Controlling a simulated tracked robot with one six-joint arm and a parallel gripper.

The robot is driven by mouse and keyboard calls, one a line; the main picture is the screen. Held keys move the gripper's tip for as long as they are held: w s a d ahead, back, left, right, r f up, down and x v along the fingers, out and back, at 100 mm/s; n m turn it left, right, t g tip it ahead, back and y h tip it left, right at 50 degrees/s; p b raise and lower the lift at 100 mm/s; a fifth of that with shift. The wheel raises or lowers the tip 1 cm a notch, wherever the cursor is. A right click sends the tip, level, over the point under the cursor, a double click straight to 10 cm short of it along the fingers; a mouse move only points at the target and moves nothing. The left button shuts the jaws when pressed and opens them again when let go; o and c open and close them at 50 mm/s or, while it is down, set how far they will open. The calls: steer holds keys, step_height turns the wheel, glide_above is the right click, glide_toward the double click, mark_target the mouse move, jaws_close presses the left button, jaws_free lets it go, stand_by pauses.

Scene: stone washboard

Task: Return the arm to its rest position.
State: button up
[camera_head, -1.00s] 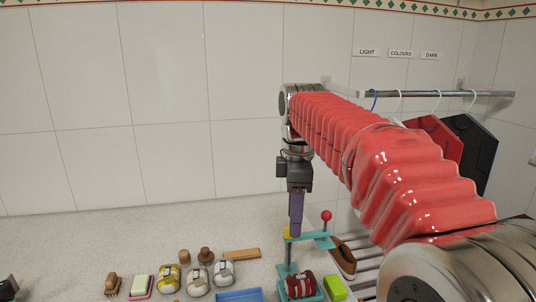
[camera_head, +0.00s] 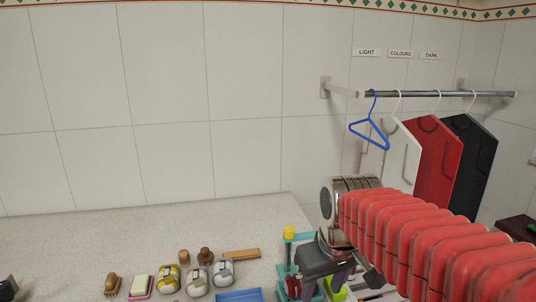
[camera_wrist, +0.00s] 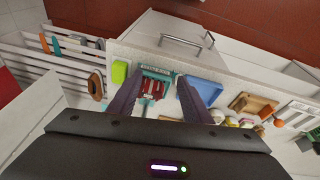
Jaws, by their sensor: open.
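My gripper (camera_head: 338,286) is at the lower middle right of the head view, pointing down below my red-sleeved arm. In the wrist view, the two dark fingers of my gripper (camera_wrist: 160,80) stand well apart with nothing held between them. Beyond the fingers is a teal stand (camera_wrist: 158,72) with a red-and-white item (camera_wrist: 152,88). In the head view, my arm and gripper hide part of the stand, whose yellow top piece (camera_head: 290,232) shows.
A wall rail (camera_head: 440,94) carries a blue hanger (camera_head: 370,128) and white, red (camera_head: 437,160) and black (camera_head: 470,165) panels.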

steer(key=s+d+f+m+t, duration=0.1)
steer(key=s+d+m, duration=0.1)
steer(key=s, duration=0.4)
steer(key=s+d+f+m+t, duration=0.1)
steer(key=s+d, duration=0.1)
steer(key=s, duration=0.4)
steer(key=shift+s+d+f+m+t, duration=0.25)
steer(key=shift+d+f+m+t, duration=0.05)
steer(key=shift+d+m, duration=0.1)
